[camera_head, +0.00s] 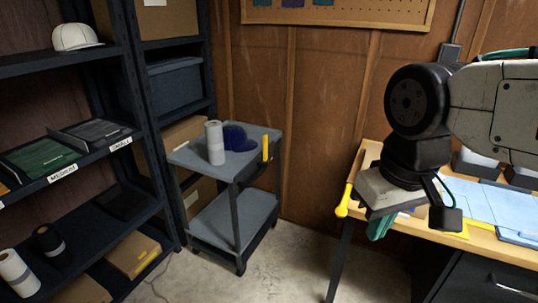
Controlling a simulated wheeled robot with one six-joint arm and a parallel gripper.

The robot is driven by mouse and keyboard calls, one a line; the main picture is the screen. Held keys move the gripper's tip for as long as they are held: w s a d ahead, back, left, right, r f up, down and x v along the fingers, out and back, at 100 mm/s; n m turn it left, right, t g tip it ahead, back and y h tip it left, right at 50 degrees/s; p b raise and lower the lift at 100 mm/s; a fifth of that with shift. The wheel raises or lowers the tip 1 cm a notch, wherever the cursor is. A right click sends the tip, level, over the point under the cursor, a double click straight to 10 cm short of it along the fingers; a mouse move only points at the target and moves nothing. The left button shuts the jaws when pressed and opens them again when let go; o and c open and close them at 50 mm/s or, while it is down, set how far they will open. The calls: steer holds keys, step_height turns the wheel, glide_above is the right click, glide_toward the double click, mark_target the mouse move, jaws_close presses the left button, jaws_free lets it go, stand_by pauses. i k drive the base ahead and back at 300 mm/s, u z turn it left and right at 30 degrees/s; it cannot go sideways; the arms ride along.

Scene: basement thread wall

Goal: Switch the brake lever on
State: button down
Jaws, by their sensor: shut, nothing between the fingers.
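A yellow upright lever (265,148) stands at the right side of the grey cart (236,170), near its top shelf; I take it to be the brake lever. It is close to vertical. My gripper (380,228) hangs in front of the workbench's left end, with teal fingers pointing down, shut and empty. It is well to the right of the cart and apart from the lever. The gripper's grey body and my arm hide part of the workbench.
A white roll (215,142) and a dark blue cap (238,138) sit on the cart. Shelving (150,170) stands on the left. The workbench (490,247) fills the right, with a yellow-ended tool (344,200) at its left edge. Bare concrete floor (290,262) lies between.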

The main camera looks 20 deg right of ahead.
mark_target(265, 160)
steer(key=z, duration=0.05)
steer(key=k, duration=0.2)
steer(key=u, duration=0.3)
steer(key=i, duration=1.3)
steer(key=z, duration=0.5)
